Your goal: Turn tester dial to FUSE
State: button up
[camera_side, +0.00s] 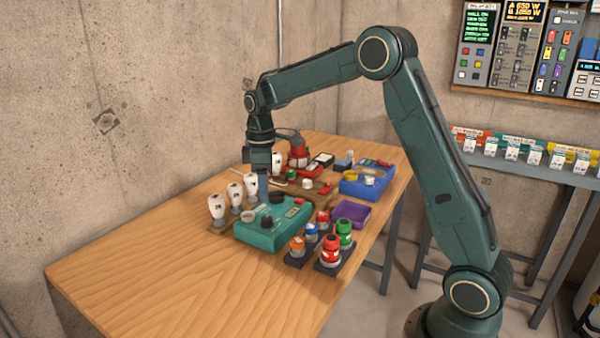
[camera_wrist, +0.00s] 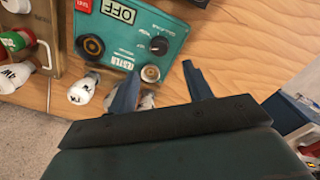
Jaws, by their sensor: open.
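The teal tester (camera_side: 270,238) sits on the wooden table, and it also shows in the wrist view (camera_wrist: 125,32). Its display (camera_wrist: 118,11) reads OFF. The round black dial (camera_wrist: 159,45) is on the tester's face, and it also shows in the side view (camera_side: 266,220). The small labels around it are too blurred to read. My gripper (camera_wrist: 160,69) is open and empty, with its fingertips close to the tester's edge and apart from the dial. In the side view my gripper (camera_side: 262,192) is above the table behind the tester.
A red button (camera_wrist: 84,5), a large socket (camera_wrist: 90,46) and a small socket (camera_wrist: 150,73) share the tester's face. White bulbs (camera_side: 217,208) stand to its left. Colored fuses (camera_side: 331,250) stand at its right front. The table's left front is clear.

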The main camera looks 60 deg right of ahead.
aim_at(265, 218)
notch_tip(265, 218, down, 9)
jog(key=shift+r, duration=0.2)
dwell(0.4)
jog(key=c, duration=1)
